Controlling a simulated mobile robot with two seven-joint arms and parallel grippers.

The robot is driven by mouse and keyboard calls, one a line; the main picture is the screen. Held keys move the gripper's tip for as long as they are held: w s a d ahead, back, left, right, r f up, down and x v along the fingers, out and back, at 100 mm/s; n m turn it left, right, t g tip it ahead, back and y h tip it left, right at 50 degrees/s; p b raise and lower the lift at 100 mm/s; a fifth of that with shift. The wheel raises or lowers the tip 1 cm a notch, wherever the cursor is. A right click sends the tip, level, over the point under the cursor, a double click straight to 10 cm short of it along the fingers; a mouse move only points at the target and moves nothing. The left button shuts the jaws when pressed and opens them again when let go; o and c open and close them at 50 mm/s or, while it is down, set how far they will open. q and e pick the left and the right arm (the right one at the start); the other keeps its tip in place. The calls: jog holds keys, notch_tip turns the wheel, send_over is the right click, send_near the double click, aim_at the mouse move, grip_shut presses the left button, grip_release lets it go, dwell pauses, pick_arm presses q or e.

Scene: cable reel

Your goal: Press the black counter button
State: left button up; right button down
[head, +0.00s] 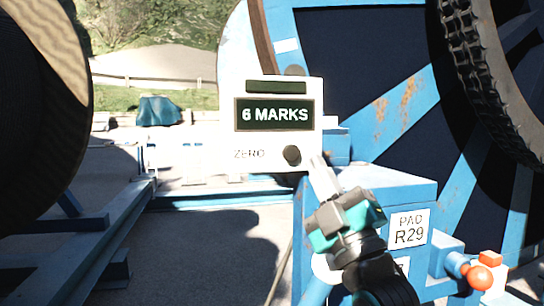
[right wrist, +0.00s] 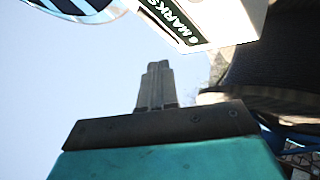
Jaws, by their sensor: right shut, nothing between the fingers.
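The white counter box (head: 279,98) stands in the middle of the head view, its dark display reading "6 MARKS". The black button (head: 292,155) sits at its lower right, beside the word "ZERO". My right gripper (head: 318,165) is shut and empty, its fingertips just right of and slightly below the button in the picture. Whether they touch the box I cannot tell. In the right wrist view the shut fingers (right wrist: 156,75) point up below the counter box (right wrist: 215,18), whose display shows turned; the button is not visible there. My left gripper is not in view.
A large blue reel (head: 385,110) with rust patches stands behind the box. A blue pedestal labelled "PAD R29" (head: 408,228) and an orange-red knob (head: 480,277) are at the lower right. A dark drum (head: 40,120) fills the left. Grey ground (head: 215,250) lies open between.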

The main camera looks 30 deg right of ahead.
aim_at(291, 153)
jog(key=shift+s+r, duration=0.1)
jog(key=shift+r, duration=0.15)
jog(key=shift+w+d+b, duration=0.1)
jog(key=shift+w+d, duration=0.25)
jog(key=shift+w, duration=1.1)
jog(key=shift+w+d+b, duration=0.1)
jog(key=shift+w+d, duration=0.2)
jog(key=shift+w, duration=1.15)
jog(key=shift+w+d+b, duration=0.1)
jog(key=shift+w+d, duration=0.25)
jog(key=shift+w, duration=1.1)
jog(key=shift+w, duration=0.1)
jog(key=shift+w+d, duration=0.1)
jog(key=shift+w, duration=0.2)
